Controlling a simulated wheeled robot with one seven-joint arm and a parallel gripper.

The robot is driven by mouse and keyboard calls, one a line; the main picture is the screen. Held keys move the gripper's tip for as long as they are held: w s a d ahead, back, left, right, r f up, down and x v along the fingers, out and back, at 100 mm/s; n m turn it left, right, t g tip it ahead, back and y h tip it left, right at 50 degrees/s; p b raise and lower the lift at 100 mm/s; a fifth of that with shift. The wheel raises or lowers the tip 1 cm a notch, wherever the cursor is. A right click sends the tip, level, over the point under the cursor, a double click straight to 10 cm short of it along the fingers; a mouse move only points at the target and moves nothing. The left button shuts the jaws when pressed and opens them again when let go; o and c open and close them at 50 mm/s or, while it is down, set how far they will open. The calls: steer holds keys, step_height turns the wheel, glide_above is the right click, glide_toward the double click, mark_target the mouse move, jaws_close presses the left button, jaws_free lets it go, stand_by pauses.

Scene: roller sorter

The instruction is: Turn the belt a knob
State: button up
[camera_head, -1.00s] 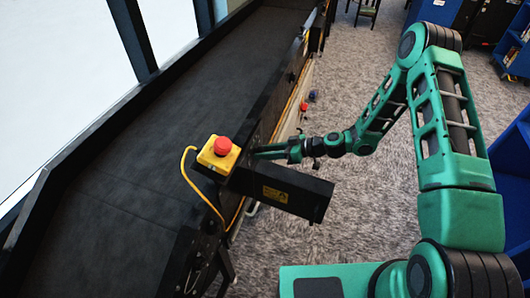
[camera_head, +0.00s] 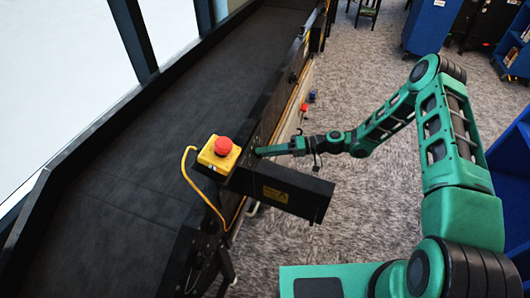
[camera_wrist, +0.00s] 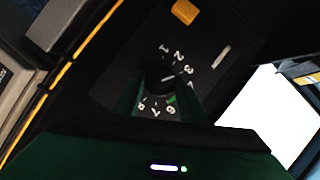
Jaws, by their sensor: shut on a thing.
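The belt knob (camera_wrist: 167,78) is a dark round knob in the wrist view, ringed by white numbers on a black panel (camera_wrist: 120,75). A short white mark on it points to the picture's right, roughly toward the 3 and 4. My gripper (camera_wrist: 165,92) reaches up from the bottom of that view, with its dark green fingers on either side of the knob, shut on it. Part of the number ring is hidden by the fingers. In the head view my gripper (camera_head: 258,152) meets the side of the black conveyor frame, and the knob is hidden there.
A yellow box with a red button (camera_head: 222,147) sits on the conveyor edge, with a yellow cable beside it. A black housing (camera_head: 280,192) juts out just below my gripper. The dark belt (camera_head: 150,130) is empty. Carpet is clear around my arm.

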steer(key=m+y, duration=0.1)
steer(key=m, duration=0.2)
steer(key=m+y, duration=0.1)
steer(key=m, duration=0.3)
steer(key=f+m+y, duration=0.1)
steer(key=m+y, duration=0.1)
steer(key=m, duration=0.2)
steer(key=shift+w+d+f, duration=0.1)
steer(key=shift+w+d, duration=0.1)
steer(key=shift+m, duration=0.3)
steer(key=o, duration=1)
steer(key=shift+s+a, duration=0.1)
steer(key=d, duration=0.3)
steer(key=d+f, duration=0.1)
steer(key=d, duration=0.3)
steer(key=d+f, duration=0.1)
steer(key=d, duration=0.2)
steer(key=shift+d, duration=0.35)
